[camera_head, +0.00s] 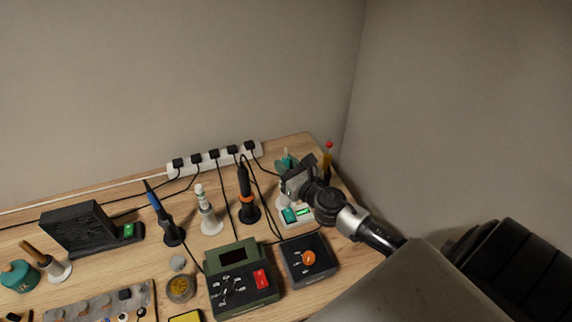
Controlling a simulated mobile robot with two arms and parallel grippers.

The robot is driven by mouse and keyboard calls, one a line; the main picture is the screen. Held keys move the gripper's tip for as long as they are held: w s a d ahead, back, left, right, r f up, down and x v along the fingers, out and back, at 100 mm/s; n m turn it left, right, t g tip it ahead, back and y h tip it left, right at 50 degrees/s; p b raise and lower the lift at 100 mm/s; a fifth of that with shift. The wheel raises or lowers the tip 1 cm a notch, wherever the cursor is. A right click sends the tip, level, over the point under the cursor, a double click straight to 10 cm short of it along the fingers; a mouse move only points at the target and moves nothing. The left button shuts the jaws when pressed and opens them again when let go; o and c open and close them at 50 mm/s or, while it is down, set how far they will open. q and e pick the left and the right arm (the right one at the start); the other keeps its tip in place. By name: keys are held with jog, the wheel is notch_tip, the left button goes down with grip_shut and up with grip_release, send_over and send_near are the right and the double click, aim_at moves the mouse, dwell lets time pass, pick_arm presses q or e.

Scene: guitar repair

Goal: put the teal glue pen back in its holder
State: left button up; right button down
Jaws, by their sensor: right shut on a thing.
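My right gripper (287,184) reaches in from the right over the back right of the bench and is shut on the teal glue pen (286,163). Only a teal part of the pen shows, behind and above the jaws; the gripper hides the rest. A white base with a teal block and a green display (297,214) stands just below the gripper and looks like the pen's holder. The gripper covers its upper part, so I cannot tell whether the pen touches it or is inside it. My left gripper is not in view.
A black-and-orange iron (248,199), a white pen in a stand (208,214) and a blue iron (166,222) stand to the left. A red-tipped bottle (327,158) stands right behind. Cables run from the power strip (174,172).

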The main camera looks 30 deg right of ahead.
jog(key=shift+f+b, duration=0.65)
jog(key=shift+f, duration=0.15)
jog(key=shift+c, duration=1.2)
grip_release()
jog(key=shift+r, duration=0.15)
notch_tip(320, 180, up, 11)
jog(key=p, duration=1.1)
